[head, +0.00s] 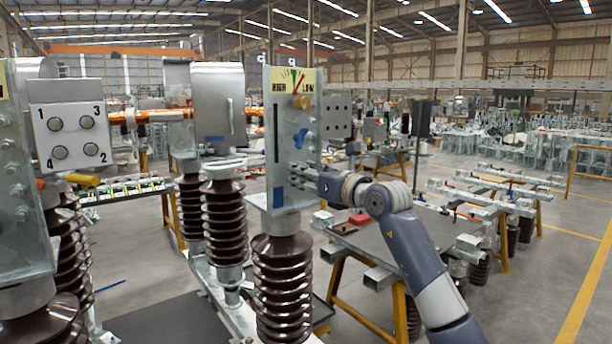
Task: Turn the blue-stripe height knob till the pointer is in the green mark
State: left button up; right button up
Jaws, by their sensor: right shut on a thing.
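A grey metal post (265,150) stands on a brown ribbed insulator in the middle of the head view. A blue stripe (278,197) is low on its face. A yellow gauge (281,76) at its top reads HIGH at left and LOW at right. Its green mark (293,75) is near the top middle. The red pointer (299,84) leans up and slightly right, apparently just right of the green. My right gripper (300,176) comes from the right and is shut at the post's lower right side; the height knob there is hidden by the fingers. My left gripper is out of view.
A blue piece (300,138) sits on the post just above my right gripper. At left, a plate (70,137) with several numbered bolts stands close. A worktable (360,240) with a red item (359,220) lies under my right arm. Open floor is at right.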

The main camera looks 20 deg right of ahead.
jog(key=shift+n+b, duration=3.9)
jog(key=shift+n, duration=5.5)
jog(key=o, duration=1.1)
jog(key=shift+c, duration=0.2)
jog(key=shift+d, duration=0.1)
jog(key=v, duration=1.2)
jog(key=shift+r, duration=0.1)
